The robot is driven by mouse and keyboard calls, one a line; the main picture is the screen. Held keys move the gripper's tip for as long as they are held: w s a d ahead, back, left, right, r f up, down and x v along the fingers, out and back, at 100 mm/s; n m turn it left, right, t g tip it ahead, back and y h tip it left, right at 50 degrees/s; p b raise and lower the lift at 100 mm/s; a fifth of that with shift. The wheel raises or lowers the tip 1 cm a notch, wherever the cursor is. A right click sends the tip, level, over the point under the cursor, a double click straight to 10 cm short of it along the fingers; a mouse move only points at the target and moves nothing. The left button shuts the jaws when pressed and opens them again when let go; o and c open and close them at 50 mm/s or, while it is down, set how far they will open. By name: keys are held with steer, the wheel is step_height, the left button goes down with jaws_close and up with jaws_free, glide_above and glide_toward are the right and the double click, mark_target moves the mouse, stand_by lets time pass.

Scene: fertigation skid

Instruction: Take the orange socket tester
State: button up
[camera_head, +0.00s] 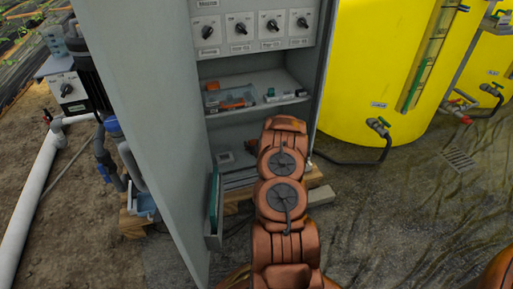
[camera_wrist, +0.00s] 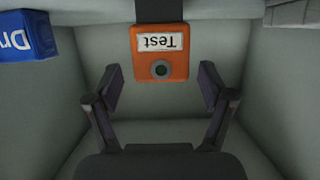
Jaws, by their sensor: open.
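The orange socket tester (camera_wrist: 146,68) shows at top centre in the wrist view. It is a block with a white label reading "Test", upside down in this view, and a round dark spot below the label. A dark band or part (camera_wrist: 160,10) adjoins its upper edge. My gripper (camera_wrist: 160,87) is open, with its two fingers apart on either side, just below the tester in the picture. Nothing is between the fingers, and I cannot tell whether they touch the tester. In the head view my arm reaches toward the grey cabinet and hides the gripper; I cannot make out the tester there.
A blue object (camera_wrist: 25,38) with white letters is at upper left in the wrist view, and a pale block (camera_wrist: 288,12) is at upper right. Pale walls close in on both sides. The cabinet's open door (camera_head: 140,130) and a shelf (camera_head: 262,106) with small items stand near my arm.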

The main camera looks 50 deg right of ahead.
mark_target(254, 141)
steer(key=shift+w+d+f, duration=0.25)
steer(key=shift+w, duration=0.35)
steer(key=shift+c, duration=0.4)
steer(key=c, duration=1.2)
steer(key=shift+c, duration=0.2)
steer(key=shift+r, duration=0.15)
steer(key=shift+r+p, duration=0.85)
steer(key=shift+r, duration=0.7)
